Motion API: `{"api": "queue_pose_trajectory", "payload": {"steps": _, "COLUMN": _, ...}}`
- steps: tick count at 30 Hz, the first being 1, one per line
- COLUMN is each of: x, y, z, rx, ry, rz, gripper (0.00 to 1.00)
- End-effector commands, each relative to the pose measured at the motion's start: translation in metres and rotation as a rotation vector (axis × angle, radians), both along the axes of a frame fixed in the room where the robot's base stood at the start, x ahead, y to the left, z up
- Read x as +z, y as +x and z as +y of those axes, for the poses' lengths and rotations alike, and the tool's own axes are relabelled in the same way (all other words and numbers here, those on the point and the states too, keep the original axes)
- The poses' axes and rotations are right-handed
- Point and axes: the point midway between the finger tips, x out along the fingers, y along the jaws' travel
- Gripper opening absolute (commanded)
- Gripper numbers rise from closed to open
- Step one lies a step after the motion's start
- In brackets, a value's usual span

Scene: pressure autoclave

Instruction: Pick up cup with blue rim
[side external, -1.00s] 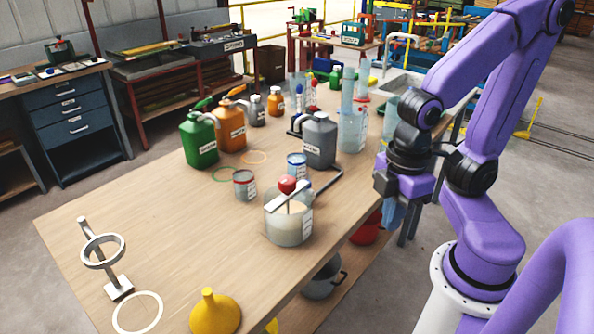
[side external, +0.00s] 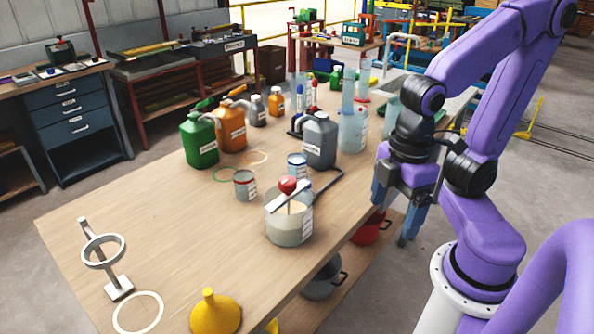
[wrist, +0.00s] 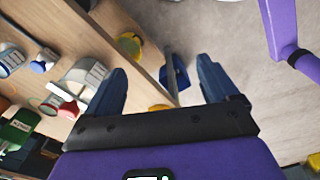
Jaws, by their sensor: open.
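The cup with the blue rim (side external: 297,166) stands upright on the wooden table in the side view, just behind the large beaker and beside a grey jug. A similar small cup with a dark red rim (side external: 245,185) stands to its left and nearer. My gripper (side external: 396,208) hangs off the table's right edge, well to the right of the blue-rimmed cup, pointing down. Its blue fingers are spread with nothing between them. In the wrist view my gripper (wrist: 162,82) is open over the table edge and floor; I cannot surely identify the blue-rimmed cup there.
A large beaker (side external: 288,222) with a red-topped stirrer stands in front of the cup. A grey jug (side external: 320,143) and tall cylinder (side external: 354,125) stand behind. Green (side external: 198,140) and orange (side external: 231,128) jugs are left.

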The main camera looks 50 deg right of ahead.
Motion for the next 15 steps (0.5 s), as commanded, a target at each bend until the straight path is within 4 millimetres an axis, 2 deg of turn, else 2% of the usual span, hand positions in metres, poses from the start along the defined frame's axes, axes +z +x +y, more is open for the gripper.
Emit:
{"api": "queue_pose_trajectory", "payload": {"steps": 3, "x": 0.025, "y": 0.001, "z": 0.001, "rx": 0.002, "ry": 0.008, "rz": -0.004, "gripper": 0.87}}
{"api": "queue_pose_trajectory", "payload": {"steps": 5, "x": 0.032, "y": 0.006, "z": 0.001, "rx": 0.004, "ry": -0.009, "rz": -0.009, "gripper": 0.87}}
{"api": "queue_pose_trajectory", "payload": {"steps": 11, "x": 0.032, "y": 0.05, "z": 0.002, "rx": 0.042, "ry": -0.117, "rz": -0.064, "gripper": 0.87}}
{"api": "queue_pose_trajectory", "payload": {"steps": 15, "x": 0.034, "y": 0.088, "z": 0.0, "rx": 0.076, "ry": -0.211, "rz": -0.098, "gripper": 0.87}}
